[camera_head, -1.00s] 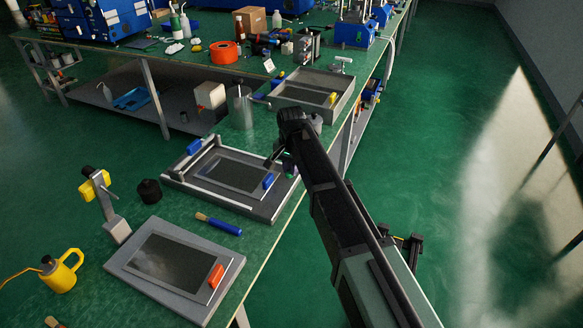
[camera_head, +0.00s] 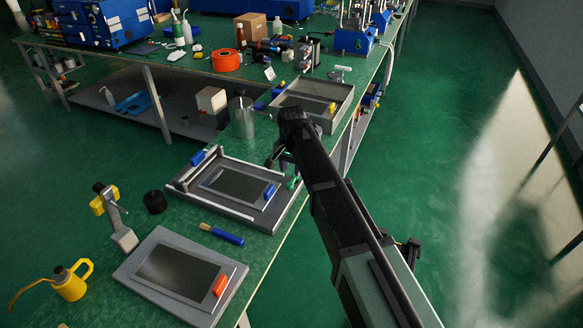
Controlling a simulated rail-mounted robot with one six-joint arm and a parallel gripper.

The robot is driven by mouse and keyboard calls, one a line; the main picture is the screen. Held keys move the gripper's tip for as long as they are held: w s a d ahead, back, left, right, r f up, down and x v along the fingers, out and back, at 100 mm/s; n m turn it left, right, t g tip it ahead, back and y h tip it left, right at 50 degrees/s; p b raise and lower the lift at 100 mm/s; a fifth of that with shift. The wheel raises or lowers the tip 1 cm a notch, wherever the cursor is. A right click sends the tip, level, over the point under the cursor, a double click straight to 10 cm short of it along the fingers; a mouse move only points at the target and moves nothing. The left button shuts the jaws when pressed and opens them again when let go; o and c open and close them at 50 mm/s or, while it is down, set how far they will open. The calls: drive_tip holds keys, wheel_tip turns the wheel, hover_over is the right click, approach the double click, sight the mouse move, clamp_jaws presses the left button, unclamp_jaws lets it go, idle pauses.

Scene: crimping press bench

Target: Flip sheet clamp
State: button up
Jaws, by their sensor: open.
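A grey plate fixture (camera_head: 232,220) with a dark sheet (camera_head: 238,187) lies on the green bench in the middle of the view. It has a blue block at its back left corner and a blue handle (camera_head: 270,192) at the sheet's right edge; I cannot tell which part is the sheet clamp. A light bar runs along its front left side. My gripper (camera_head: 281,164) is open and small in the picture, over the fixture's back right corner, partly hidden by my dark arm. A small green part (camera_head: 293,183) shows just below it. I see no contact.
A second plate with an orange handle (camera_head: 219,286) lies in front. A grey tray (camera_head: 340,113) and metal canister (camera_head: 242,120) are behind.

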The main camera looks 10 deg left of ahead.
wheel_tip(320, 180, up, 6)
drive_tip(key=p, duration=0.3)
drive_tip(key=shift+f+p, duration=0.1)
drive_tip(key=shift+p, duration=0.3)
drive_tip(key=s+d+n, duration=0.3)
drive_tip(key=s+d, duration=2)
drive_tip(key=d, duration=0.1)
drive_tip(key=shift+s+d+n, duration=0.35)
drive_tip(key=shift+n, duration=0.05)
